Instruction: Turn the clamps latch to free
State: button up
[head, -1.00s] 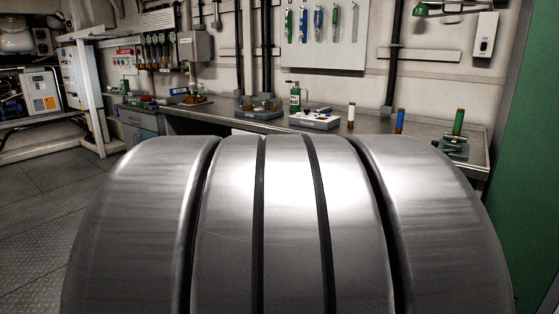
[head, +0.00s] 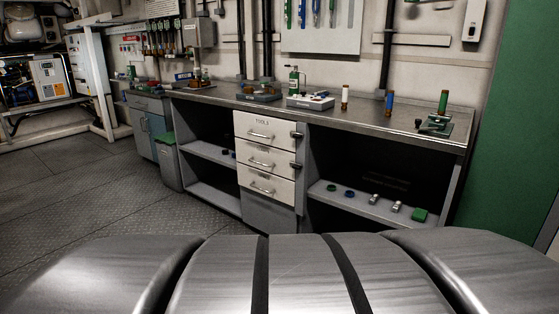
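A white drawer unit (head: 266,152) stands under the bench, with its drawers stacked and shut. Small dark latches sit at the right edge of the drawers, one at the upper drawer (head: 296,134) and one at the middle drawer (head: 295,165). The top drawer has a small label (head: 263,121) that is too small to read surely. I cannot tell which latch is the clamps latch, nor how the latches are turned. My gripper is not in view. A broad grooved metal part, likely mine, fills the bottom of the head view.
A grey bin (head: 169,162) stands left. Floor is clear at left.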

aim_at(295, 166)
jog(key=k+l+z, duration=0.1)
jog(key=i+u, duration=0.15)
jog(key=i, duration=0.3)
jog(key=i+l+u, duration=0.15)
jog(key=i, duration=0.25)
jog(key=i+l+u, duration=0.15)
jog(key=i, duration=0.25)
jog(key=i+l+u, duration=0.15)
jog(key=i, duration=0.25)
jog(key=l, duration=0.1)
